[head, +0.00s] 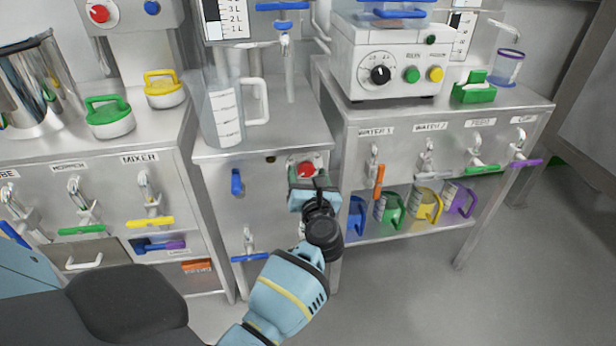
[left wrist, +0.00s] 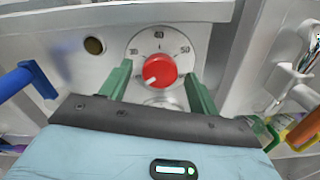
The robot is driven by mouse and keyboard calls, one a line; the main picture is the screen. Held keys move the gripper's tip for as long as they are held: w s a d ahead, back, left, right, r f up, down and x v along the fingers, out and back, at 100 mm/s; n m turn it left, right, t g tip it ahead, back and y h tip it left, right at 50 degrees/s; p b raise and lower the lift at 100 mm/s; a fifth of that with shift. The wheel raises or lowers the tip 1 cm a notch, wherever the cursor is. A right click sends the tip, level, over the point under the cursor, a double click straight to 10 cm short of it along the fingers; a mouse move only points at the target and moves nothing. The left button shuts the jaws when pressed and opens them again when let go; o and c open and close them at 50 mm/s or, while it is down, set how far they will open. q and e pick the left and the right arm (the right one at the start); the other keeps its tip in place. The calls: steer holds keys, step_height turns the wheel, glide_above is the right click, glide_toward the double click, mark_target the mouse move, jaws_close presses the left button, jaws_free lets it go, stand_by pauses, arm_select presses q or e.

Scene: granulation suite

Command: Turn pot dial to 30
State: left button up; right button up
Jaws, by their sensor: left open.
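The red pot dial (head: 306,170) is on the front of the middle steel cabinet (head: 280,215). In the left wrist view, the red knob (left wrist: 160,70) sits on a round white scale plate (left wrist: 160,40) with numbers around it. The top number is small, and 50 reads at the right. A white mark on the knob points to the lower left. My left gripper (head: 312,190) is at the dial. Its green fingers (left wrist: 159,78) are open, one on each side of the knob, with a gap visible around it. My right gripper is not in view.
A blue handle (head: 236,182) is left of the dial, and a blue-handled valve (head: 250,256) is below it. A clear jug (head: 224,115) stands on the cabinet top. Coloured jugs (head: 425,205) stand on the shelf at right. The floor at lower right is clear.

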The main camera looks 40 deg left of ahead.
arm_select(q)
steer(key=c, duration=1)
steer(key=shift+o, duration=0.2)
